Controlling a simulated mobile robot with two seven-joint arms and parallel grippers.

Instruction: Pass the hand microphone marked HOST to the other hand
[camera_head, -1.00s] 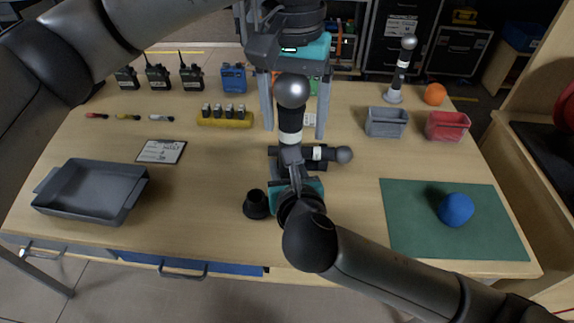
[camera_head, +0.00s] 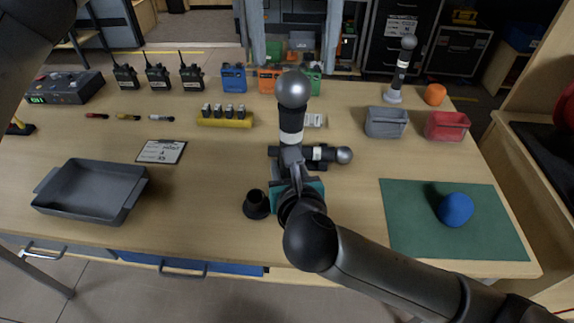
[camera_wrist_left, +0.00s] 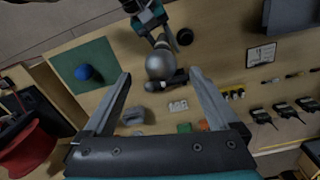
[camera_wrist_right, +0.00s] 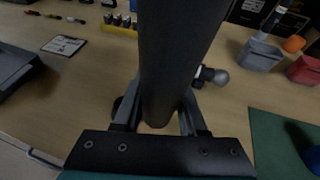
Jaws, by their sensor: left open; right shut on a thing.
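My right gripper (camera_head: 297,190) is shut on an upright microphone with a grey ball head (camera_head: 292,90), a black body and a white band. I cannot read any marking on the band. The microphone's dark handle (camera_wrist_right: 172,60) fills the middle of the right wrist view. A second microphone (camera_head: 330,154) lies on the table behind the held one. A third microphone (camera_head: 403,65) stands upright at the back right.
A black cone-shaped holder (camera_head: 256,204) stands left of my right gripper. A grey tray (camera_head: 92,216) is at the left, a green mat (camera_head: 410,235) with a blue ball (camera_head: 456,209) at the right. Grey (camera_head: 386,132) and red (camera_head: 447,134) bins stand behind the mat.

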